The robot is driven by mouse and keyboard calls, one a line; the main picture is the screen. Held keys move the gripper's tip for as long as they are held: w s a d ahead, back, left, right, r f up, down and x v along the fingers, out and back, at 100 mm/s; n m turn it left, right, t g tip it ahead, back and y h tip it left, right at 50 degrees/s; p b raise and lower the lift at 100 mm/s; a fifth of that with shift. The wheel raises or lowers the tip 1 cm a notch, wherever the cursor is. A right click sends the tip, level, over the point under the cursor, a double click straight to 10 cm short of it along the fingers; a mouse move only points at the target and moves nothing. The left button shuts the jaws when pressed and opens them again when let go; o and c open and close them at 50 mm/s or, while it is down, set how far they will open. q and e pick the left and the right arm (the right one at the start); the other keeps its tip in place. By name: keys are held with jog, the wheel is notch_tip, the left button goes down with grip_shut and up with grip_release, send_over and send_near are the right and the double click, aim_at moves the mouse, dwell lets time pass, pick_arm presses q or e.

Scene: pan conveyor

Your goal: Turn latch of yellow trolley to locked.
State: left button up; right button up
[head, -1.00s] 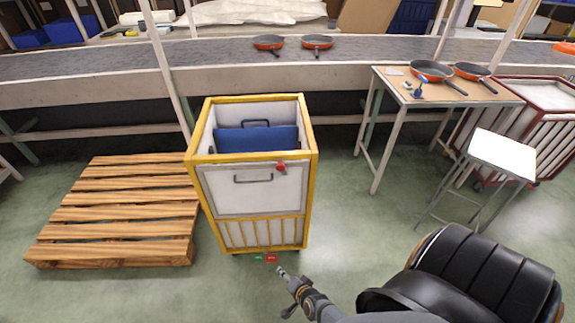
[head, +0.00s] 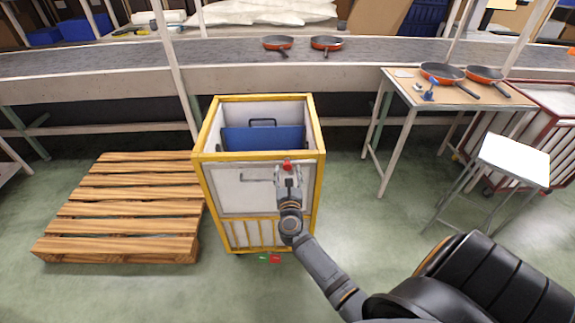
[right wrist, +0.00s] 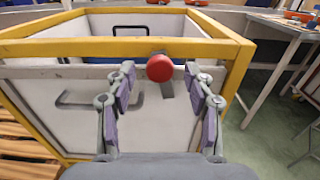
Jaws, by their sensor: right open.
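The yellow trolley (head: 208,158) stands in the middle of the head view, with white panels and a blue item inside. Its red latch knob (head: 287,165) is near the top right of the front panel. My left gripper is out of view.
The panel has a grey handle (right wrist: 85,100) left of the latch. A wooden pallet (head: 125,205) lies left of the trolley. A small table (head: 400,88) with pans and a white stool (head: 515,155) stand right. The conveyor (head: 380,55) runs behind. Green and red floor tags (head: 270,258) lie in front.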

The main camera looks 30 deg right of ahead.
aim_at(288, 168)
jog(key=shift+x, duration=1.7)
grip_shut()
